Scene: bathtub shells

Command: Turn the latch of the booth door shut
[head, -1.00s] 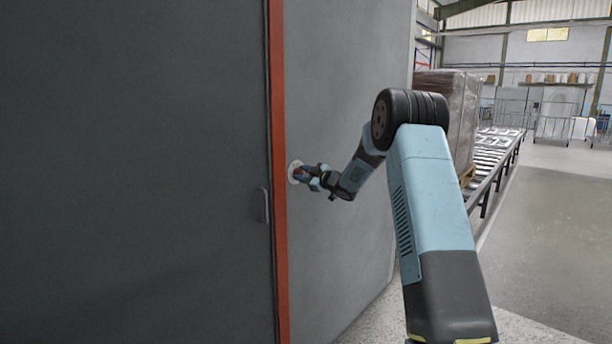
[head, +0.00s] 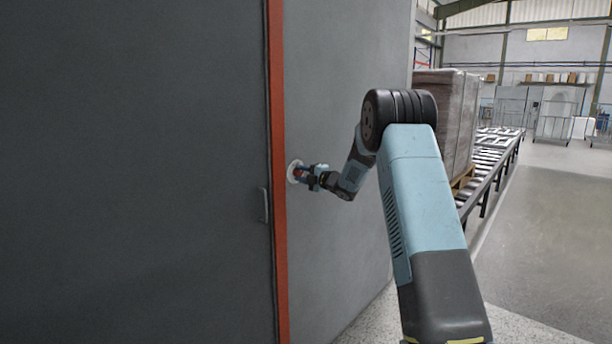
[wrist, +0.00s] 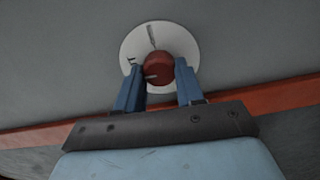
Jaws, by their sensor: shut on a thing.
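The latch is a dark red knob (wrist: 159,68) on a round white plate (wrist: 184,42) with dark marks, seen in the wrist view. In the head view the plate (head: 292,171) sits on the grey wall just right of the orange-red door frame edge. My gripper (wrist: 160,80) has its two blue fingers on either side of the knob and is shut on it. In the head view my gripper (head: 302,174) reaches the plate from the right and hides most of the knob. The grey booth door (head: 140,170) fills the left, with a small handle (head: 263,205) near its right edge.
The orange-red frame strip (head: 278,200) runs upright between door and wall. A wrapped pallet load (head: 440,110) and a roller conveyor (head: 492,165) stand behind my arm. Open floor (head: 550,240) lies to the right.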

